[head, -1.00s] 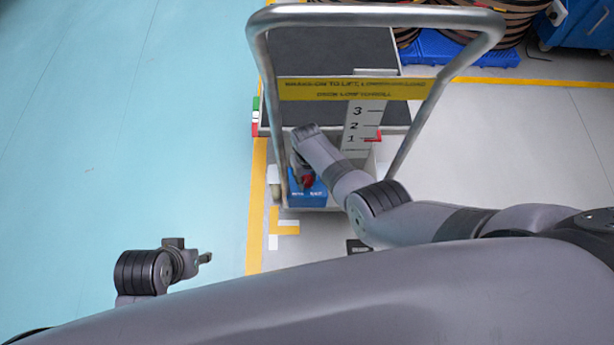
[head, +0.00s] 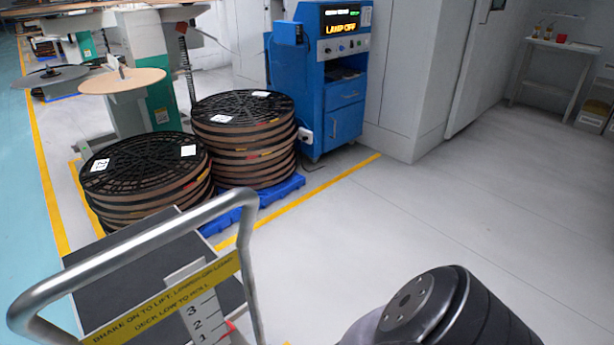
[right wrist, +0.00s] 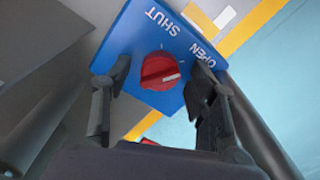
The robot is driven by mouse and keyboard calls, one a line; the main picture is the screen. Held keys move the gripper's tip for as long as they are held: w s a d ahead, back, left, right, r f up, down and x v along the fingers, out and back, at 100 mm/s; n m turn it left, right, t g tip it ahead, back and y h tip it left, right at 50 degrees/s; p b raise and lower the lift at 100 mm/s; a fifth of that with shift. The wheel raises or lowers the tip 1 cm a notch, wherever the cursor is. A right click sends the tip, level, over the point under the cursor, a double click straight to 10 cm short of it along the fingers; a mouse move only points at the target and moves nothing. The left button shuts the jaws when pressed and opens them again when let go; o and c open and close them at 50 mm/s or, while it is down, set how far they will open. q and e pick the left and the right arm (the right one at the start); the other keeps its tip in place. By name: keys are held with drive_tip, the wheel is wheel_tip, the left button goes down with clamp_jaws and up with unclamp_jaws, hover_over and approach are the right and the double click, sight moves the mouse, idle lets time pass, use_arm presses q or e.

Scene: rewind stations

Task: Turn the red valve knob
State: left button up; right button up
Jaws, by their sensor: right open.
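The red valve knob (right wrist: 160,71) shows in the right wrist view on a blue plate (right wrist: 135,42) marked SHUT and OPEN. A pale pointer line on the knob points to the right of that picture. My right gripper (right wrist: 161,80) is open, with one finger on each side of the knob. Gaps show between the fingers and the knob in the picture; I cannot tell how deep the fingers reach. In the head view the knob and both grippers are out of sight.
A lift cart with a metal push handle (head: 130,262) and yellow label stands at the lower left. Reel stacks (head: 240,140) sit on a blue pallet (head: 285,188). A blue cabinet (head: 335,95) reads LAMP OFF. The floor (head: 480,220) on the right is clear.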

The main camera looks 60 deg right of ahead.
drive_tip(key=n+b, duration=0.1)
drive_tip(key=n, duration=0.3)
drive_tip(key=shift+f, duration=0.2)
drive_tip(key=n+b, duration=0.1)
drive_tip(key=n, duration=0.1)
drive_tip(key=shift+n+b, duration=0.4)
drive_tip(key=n+b, duration=0.4)
drive_tip(key=n, duration=0.1)
drive_tip(key=shift+f+n+b, duration=0.15)
drive_tip(key=shift+n+b, duration=0.15)
drive_tip(key=shift+b, duration=0.1)
wheel_tip(320, 180, up, 19)
drive_tip(key=p, duration=0.8)
drive_tip(key=s+d+f+m+p, duration=0.2)
drive_tip(key=s+f+p, duration=0.3)
drive_tip(key=s, duration=0.2)
drive_tip(key=s+d+f+m+p, duration=0.3)
drive_tip(key=s+f+p, duration=0.2)
drive_tip(key=s, duration=0.2)
drive_tip(key=s+d+f+m+p, duration=0.3)
drive_tip(key=s+f+p, duration=0.2)
drive_tip(key=s, duration=0.3)
drive_tip(key=shift+f+t, duration=0.3)
drive_tip(key=s+d+m+p, duration=0.1)
drive_tip(key=s+p, duration=0.1)
drive_tip(key=s, duration=0.4)
drive_tip(key=s+d+m+p, duration=0.2)
drive_tip(key=s, duration=0.4)
drive_tip(key=shift+d+f+p, duration=0.25)
drive_tip(key=shift+p, duration=0.1)
